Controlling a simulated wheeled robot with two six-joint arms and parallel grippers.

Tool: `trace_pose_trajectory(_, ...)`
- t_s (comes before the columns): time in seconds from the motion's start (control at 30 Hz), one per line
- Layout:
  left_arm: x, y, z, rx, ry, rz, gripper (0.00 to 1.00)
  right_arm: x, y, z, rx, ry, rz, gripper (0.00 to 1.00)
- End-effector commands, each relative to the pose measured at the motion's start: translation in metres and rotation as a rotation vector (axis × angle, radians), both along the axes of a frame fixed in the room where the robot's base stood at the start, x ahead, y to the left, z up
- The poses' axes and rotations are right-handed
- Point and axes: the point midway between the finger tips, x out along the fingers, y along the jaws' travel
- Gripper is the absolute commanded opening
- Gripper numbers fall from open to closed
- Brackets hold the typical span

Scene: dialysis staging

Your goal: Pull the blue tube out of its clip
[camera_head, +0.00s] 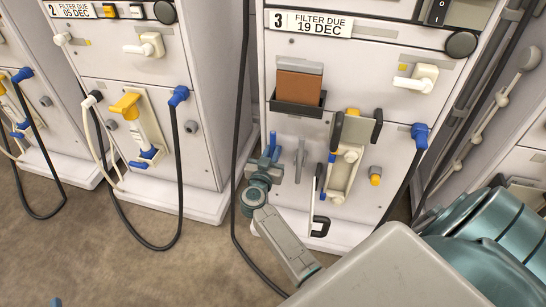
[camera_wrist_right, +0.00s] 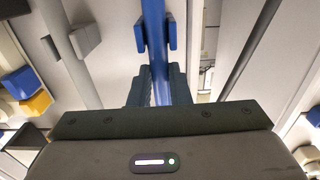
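The blue tube (camera_wrist_right: 153,25) runs upright down the middle of the right wrist view. It passes between the two halves of a blue clip (camera_wrist_right: 171,32) a little beyond my fingertips. My right gripper (camera_wrist_right: 160,75) has its dark fingers close together on either side of the tube, with no clear gap, so it looks shut on it. In the head view my right gripper (camera_head: 263,170) is at the lower left front of machine 3, with blue parts (camera_head: 272,143) showing just above it. The fingers hide part of the tube.
Machine 2 (camera_head: 210,150) stands left.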

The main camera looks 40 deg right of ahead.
Motion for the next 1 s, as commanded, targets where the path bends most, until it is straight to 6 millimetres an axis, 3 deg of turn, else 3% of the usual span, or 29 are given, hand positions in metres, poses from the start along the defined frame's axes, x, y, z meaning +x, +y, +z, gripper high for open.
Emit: trace_pose_trajectory(1.0, 0.0, 0.0, 0.025, 0.0, 0.0, 0.0, 0.39, -0.016, 0.019, 0.002, 0.0, 0.0, 0.0, 0.0)
